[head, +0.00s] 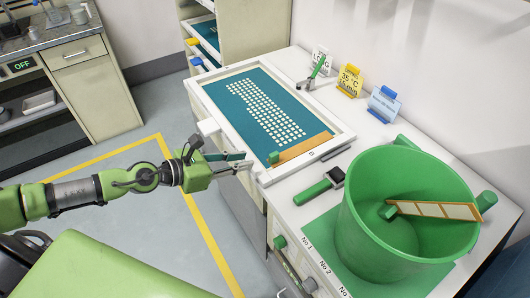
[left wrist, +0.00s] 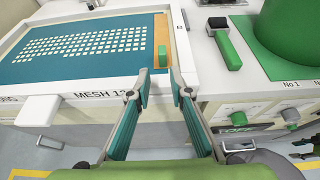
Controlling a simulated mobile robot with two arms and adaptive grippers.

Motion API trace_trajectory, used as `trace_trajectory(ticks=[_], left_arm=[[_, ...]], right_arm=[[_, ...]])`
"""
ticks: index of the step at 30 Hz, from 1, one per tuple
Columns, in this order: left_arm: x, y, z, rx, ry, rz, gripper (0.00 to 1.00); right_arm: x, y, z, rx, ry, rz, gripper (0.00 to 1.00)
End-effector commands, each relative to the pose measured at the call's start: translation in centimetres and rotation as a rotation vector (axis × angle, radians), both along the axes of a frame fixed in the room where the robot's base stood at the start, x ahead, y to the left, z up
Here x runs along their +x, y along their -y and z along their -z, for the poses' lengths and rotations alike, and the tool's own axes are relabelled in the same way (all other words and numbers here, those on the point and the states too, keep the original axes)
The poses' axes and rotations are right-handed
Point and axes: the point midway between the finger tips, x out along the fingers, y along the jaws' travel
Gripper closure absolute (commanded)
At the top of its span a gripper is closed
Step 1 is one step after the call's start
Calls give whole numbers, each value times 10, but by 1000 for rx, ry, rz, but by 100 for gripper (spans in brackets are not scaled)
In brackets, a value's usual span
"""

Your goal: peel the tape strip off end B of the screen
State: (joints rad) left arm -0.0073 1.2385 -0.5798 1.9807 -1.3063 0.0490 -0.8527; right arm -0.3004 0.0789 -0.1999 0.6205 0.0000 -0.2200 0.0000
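The screen is a white frame (head: 335,127) around a teal mesh (head: 236,93) with a grid of small white key shapes. An orange tape strip (head: 306,147) lies along its right end, beside a frame mark that looks like "B" (left wrist: 181,27). A green tab (head: 273,158) sits at the strip's near end; it also shows in the left wrist view (left wrist: 162,56). My left gripper (head: 247,161) is open and empty at the frame's near edge, short of the tab. In the left wrist view its fingers (left wrist: 159,82) stand apart, with the tab between and beyond them. My right gripper is not in view.
A green bucket (head: 365,235) stands right of the screen, with an orange-edged strip (head: 435,210) with a green tab in it. A green-handled tool (head: 318,188) lies between bucket and screen. Sign cards (head: 349,81) and a small green-handled tool (head: 317,72) stand behind.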

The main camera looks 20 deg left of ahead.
Motion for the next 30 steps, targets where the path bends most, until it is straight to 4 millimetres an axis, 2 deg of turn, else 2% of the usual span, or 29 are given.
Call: trace_trajectory(ticks=[1, 3, 9, 21, 30], left_arm=[[5, 5, -8, -4, 3, 1, 81], [10, 13, -5, -4, 2, 7, 81], [33, 31, 11, -4, 1, 7, 81], [79, 66, 41, -2, -1, 8, 81], [89, 73, 47, 1, -2, 8, 81]], right_arm=[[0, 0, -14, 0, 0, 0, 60], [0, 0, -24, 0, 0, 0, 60], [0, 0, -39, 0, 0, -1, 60], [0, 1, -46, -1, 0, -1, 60], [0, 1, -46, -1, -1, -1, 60]])
